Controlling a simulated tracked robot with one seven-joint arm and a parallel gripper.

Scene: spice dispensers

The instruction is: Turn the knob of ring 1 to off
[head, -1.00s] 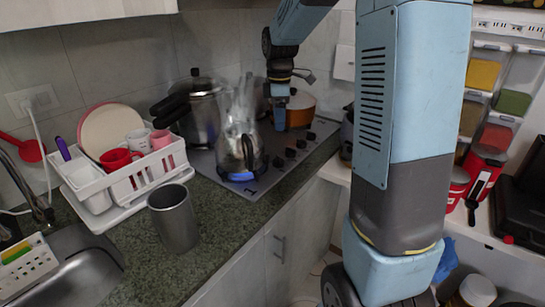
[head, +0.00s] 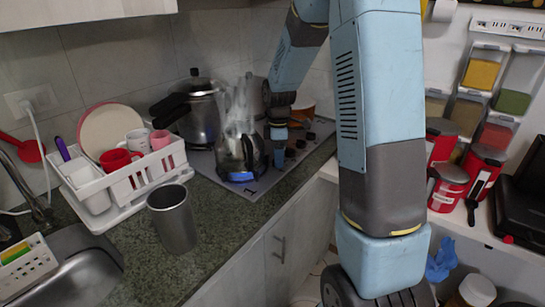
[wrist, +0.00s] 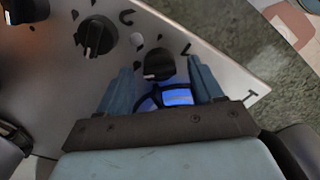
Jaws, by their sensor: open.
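In the wrist view, the black knob nearest the cooktop's corner (wrist: 158,66) lies between and just beyond my two open fingertips (wrist: 160,74). A small pale mark shows on its lower edge. I cannot tell whether either finger touches it. A blue flame (head: 241,176) glows under the kettle, on the ring by the "1" mark (head: 251,191). A bright blue glow (wrist: 176,97) also shows between my fingers.
Another knob (wrist: 97,37) is close to the left in the wrist view. A dish rack (head: 128,185) and a grey cup (head: 173,217) are on the counter to the left.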

